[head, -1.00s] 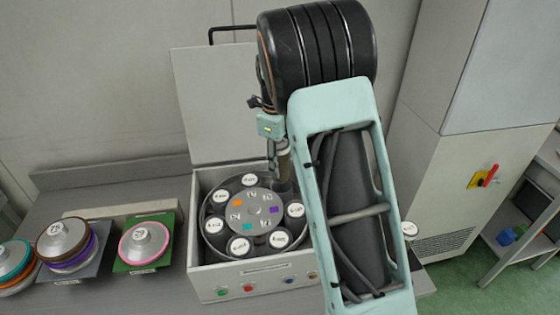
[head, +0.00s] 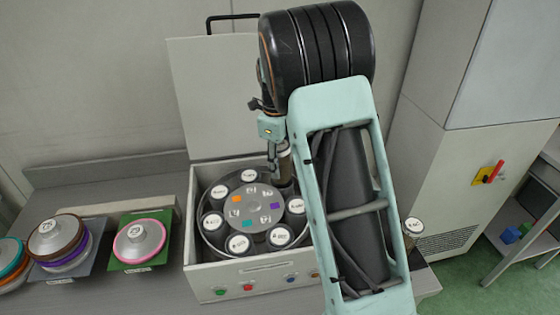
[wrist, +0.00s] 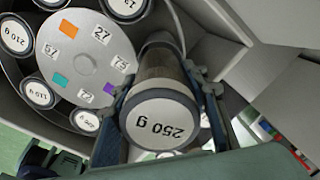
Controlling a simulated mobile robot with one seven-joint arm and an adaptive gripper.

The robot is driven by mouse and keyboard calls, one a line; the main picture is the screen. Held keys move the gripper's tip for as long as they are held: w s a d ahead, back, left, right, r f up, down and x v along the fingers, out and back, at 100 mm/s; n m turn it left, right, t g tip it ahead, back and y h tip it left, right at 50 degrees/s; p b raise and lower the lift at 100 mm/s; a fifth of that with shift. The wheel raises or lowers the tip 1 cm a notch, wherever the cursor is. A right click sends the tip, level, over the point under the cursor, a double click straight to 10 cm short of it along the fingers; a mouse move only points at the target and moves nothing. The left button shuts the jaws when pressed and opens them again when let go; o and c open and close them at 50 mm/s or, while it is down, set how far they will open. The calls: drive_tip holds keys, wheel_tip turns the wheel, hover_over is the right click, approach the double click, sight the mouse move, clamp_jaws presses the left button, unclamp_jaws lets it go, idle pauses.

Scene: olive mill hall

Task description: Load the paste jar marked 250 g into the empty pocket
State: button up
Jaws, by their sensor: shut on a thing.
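My gripper (wrist: 163,104) is shut on a paste jar (wrist: 160,118) with a white lid reading 250 g. In the head view the held jar (head: 285,164) is roughly upright at the back right of the round rotor (head: 252,204), beside my arm. Its lower end is at or just above the rotor; I cannot tell whether it is inside a pocket. The rotor carries several white-lidded jars around a grey hub with coloured marks and numbers, also in the wrist view (wrist: 88,52). The empty pocket is not visible; the jar and my arm cover that side.
The rotor sits in a grey box (head: 250,282) with buttons in front and a raised lid (head: 212,95) behind. Discs on a green plate (head: 128,264) and a grey plate (head: 85,262) stand left. Another jar (head: 413,228) stands right of my arm. A cabinet (head: 440,180) is farther right.

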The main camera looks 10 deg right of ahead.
sight(279, 145)
drive_tip(key=shift+w+d+f+b, duration=0.1)
drive_tip(key=shift+f+b, duration=0.7)
drive_tip(key=shift+f, duration=0.45)
drive_tip(key=shift+w+d+f+b, duration=0.1)
drive_tip(key=shift+f+b, duration=0.65)
drive_tip(key=shift+f, duration=1.05)
drive_tip(key=shift+s, duration=0.1)
drive_tip(key=o, duration=1.4)
drive_tip(key=shift+a, duration=0.1)
drive_tip(key=shift+o, duration=0.2)
drive_tip(key=shift+r, duration=0.2)
drive_tip(key=r, duration=1.1)
drive_tip(key=shift+s+a+r, duration=0.3)
drive_tip(key=shift+s+a, duration=0.05)
